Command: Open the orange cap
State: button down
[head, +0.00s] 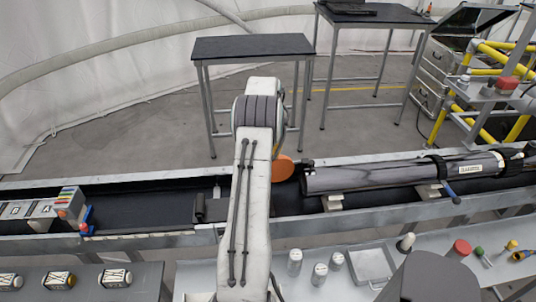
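The orange cap (283,168) is a round disc just left of the near-left end of the long dark tube (370,176). Its left part is hidden behind my arm, and its round face shows. A small gap shows between the cap and the tube end. I cannot tell how the cap joins the tube. My arm reaches up the middle of the head view and bends over close to the cap. My gripper is hidden behind the arm, so its fingers and any contact with the cap do not show.
The tube lies on supports in a long dark trough with grey rails (350,222). A block with coloured parts (68,200) is in the trough at left. In front, a bench holds white-topped jars (320,274), a tray (370,265) and a red-topped jar (460,249). Black tables (252,46) stand behind.

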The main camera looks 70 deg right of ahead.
jog(key=shift+f, duration=0.1)
jog(key=c, duration=1.1)
grip_release()
jog(key=shift+d, duration=0.1)
notch_tip(320, 180, up, 12)
